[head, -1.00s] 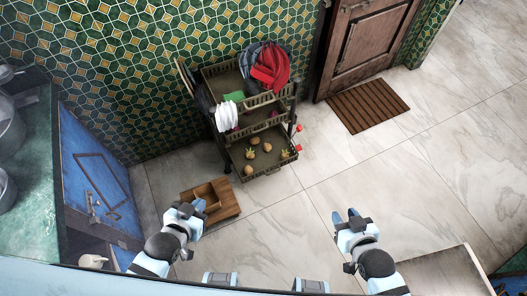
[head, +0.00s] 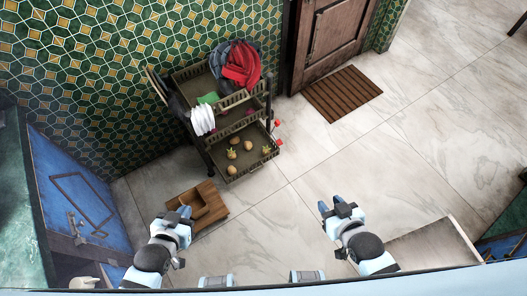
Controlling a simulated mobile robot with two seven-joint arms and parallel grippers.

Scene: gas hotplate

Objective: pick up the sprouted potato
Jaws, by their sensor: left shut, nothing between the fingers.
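Several potatoes lie in the bottom tray (head: 246,172) of a rolling cart. Two look sprouted, with yellow-green tips: one at the tray's left (head: 232,154) and one near its right side (head: 266,149). They are small, so I cannot tell which is the one meant. Plain-looking potatoes (head: 249,145) lie between and below them. My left gripper (head: 184,212) is shut and empty, in front of the cart and to its left, over a wooden box. My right gripper (head: 329,206) looks open and empty, to the right of the cart. Neither touches a potato.
A wooden box (head: 210,200) stands on the floor near my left gripper. Blue cabinets (head: 80,185) stand at the left, a low pale surface (head: 430,245) at lower right. Floor between is free.

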